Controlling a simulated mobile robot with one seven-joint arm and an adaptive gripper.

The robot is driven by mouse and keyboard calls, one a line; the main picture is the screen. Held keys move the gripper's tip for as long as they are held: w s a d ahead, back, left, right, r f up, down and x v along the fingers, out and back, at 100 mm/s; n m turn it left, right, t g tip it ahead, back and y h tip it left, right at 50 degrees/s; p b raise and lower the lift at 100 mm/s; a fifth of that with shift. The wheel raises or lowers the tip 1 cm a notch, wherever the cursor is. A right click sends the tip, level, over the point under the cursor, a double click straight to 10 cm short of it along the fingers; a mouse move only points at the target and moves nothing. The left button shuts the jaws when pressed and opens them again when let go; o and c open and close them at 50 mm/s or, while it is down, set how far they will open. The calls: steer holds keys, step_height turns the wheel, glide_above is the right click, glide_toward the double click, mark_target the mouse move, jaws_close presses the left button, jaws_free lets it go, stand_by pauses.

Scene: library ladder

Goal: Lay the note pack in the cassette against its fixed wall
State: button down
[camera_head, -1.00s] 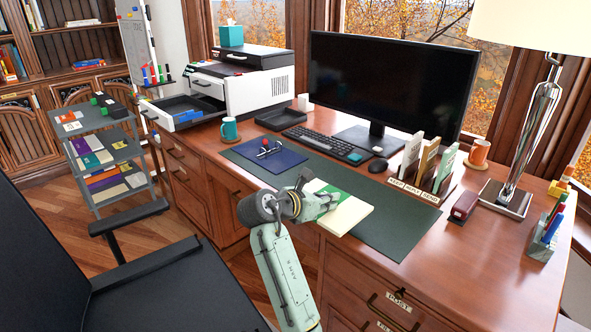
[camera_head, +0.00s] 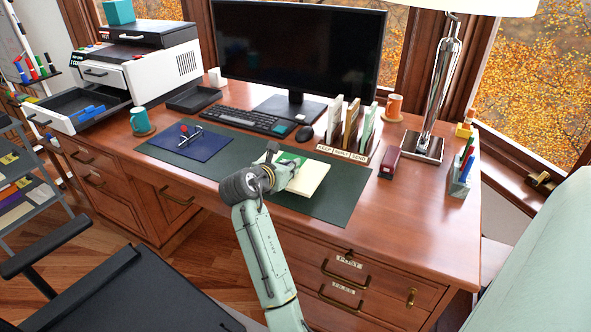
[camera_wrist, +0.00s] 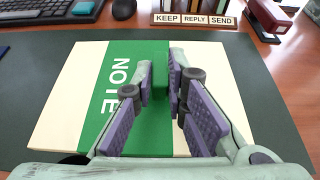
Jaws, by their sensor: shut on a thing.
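The note pack is a flat cream pad with a green band lettered NOTE. It shows over the dark green desk mat in the head view (camera_head: 310,181) and large in the wrist view (camera_wrist: 75,97). My gripper (camera_head: 272,158) is over its left part in the head view. In the wrist view my gripper (camera_wrist: 160,80) is shut on the green upright tab of the pack. I cannot tell whether the pack touches the mat. A dark open tray (camera_head: 62,116) with blue pieces juts from the white printer at left; I cannot be sure it is the cassette.
A blue pad with a red-knobbed piece (camera_head: 190,140) lies on the mat's left. Behind are a keyboard (camera_head: 240,121), mouse (camera_head: 305,133), monitor and file sorter (camera_head: 345,150). A teal mug (camera_head: 140,120) stands near the printer. A black chair (camera_head: 120,285) stands in front.

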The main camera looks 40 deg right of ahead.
steer(key=shift+s+d+f, duration=0.1)
steer(key=shift+s+d, duration=0.1)
steer(key=shift+d, duration=0.35)
steer(key=shift+s+d+f, duration=0.1)
steer(key=shift+s+d, duration=0.1)
steer(key=shift+d, duration=0.35)
steer(key=shift+f+p, duration=0.75)
steer(key=shift+f, duration=0.9)
steer(key=shift+f, duration=0.1)
steer(key=c, duration=1.6)
jaws_free()
